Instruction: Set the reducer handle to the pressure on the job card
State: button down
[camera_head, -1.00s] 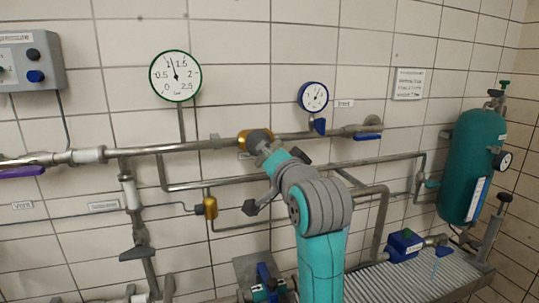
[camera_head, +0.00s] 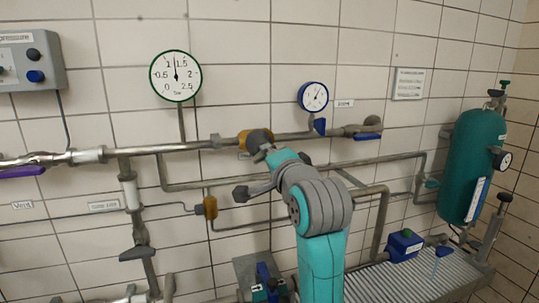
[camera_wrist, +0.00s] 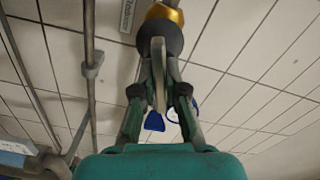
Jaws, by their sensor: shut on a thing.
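The brass reducer (camera_head: 242,140) sits on the upper pipe and also shows at the top of the wrist view (camera_wrist: 168,14). Its dark handle hub (camera_wrist: 160,38) carries a flat grey lever. My gripper (camera_wrist: 158,78) is shut on this lever, one finger on each side. In the head view my gripper (camera_head: 266,153) is at the handle and partly hides it. The green-rimmed gauge (camera_head: 175,76) stands left of the reducer; its needle points about straight up, between 1 and 1.5. The job card (camera_head: 408,83) appears to be the white wall sheet; its text is too small to read.
A blue-rimmed gauge (camera_head: 313,97) and a blue-handled valve (camera_head: 368,136) are right of the reducer. A teal tank (camera_head: 474,165) stands right. A control box (camera_head: 32,62) hangs at left.

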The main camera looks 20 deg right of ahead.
jog(key=m, duration=0.4)
jog(key=shift+f+m, duration=0.1)
jog(key=shift+m, duration=2.1)
jog(key=c, duration=1.2)
grip_release()
jog(key=s, duration=1.2)
